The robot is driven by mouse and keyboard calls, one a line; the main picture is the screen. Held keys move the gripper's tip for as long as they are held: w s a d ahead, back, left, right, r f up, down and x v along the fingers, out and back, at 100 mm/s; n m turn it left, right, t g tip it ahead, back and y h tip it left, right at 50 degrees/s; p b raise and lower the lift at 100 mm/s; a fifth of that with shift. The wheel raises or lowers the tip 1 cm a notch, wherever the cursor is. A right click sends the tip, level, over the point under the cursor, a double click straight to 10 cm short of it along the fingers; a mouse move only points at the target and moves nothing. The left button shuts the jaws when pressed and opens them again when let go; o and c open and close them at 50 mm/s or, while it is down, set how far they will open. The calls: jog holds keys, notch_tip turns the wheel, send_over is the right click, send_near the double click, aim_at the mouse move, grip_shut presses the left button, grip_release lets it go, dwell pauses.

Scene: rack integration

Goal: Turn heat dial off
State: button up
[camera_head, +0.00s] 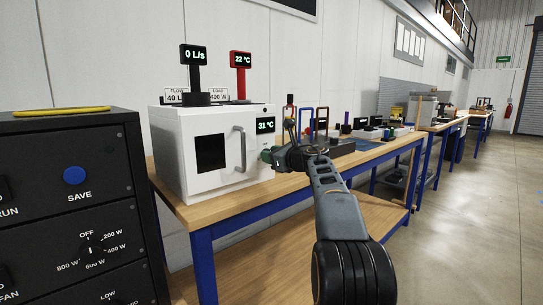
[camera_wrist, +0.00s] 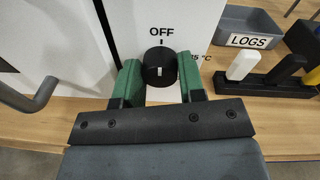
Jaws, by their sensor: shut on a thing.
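The heat dial (camera_wrist: 159,66) is a round black knob on the front of a white oven-like box (camera_head: 205,180). In the wrist view the word OFF and a short tick stand above it, and a partly hidden temperature label ending in "5 °C" is at its right. A small white mark shows on the knob's face; its exact setting is hard to tell. My gripper (camera_wrist: 160,80) has its green fingers on both sides of the dial, shut on it. In the head view my gripper (camera_head: 268,156) is at the box's lower right front and hides the dial.
The box has a dark window and a door handle (camera_head: 240,149) left of my gripper; its display (camera_head: 265,125) reads 31 °C. A LOGS bin (camera_wrist: 248,28) and several small blocks stand on the wooden bench at right. A black control cabinet (camera_head: 75,200) stands at left.

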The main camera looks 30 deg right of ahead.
jog(key=shift+f, duration=0.1)
jog(key=o, duration=0.9)
jog(key=shift+s, duration=0.1)
jog(key=v, duration=1.3)
jog(key=shift+s+d, duration=0.15)
jog(key=shift+s, duration=0.1)
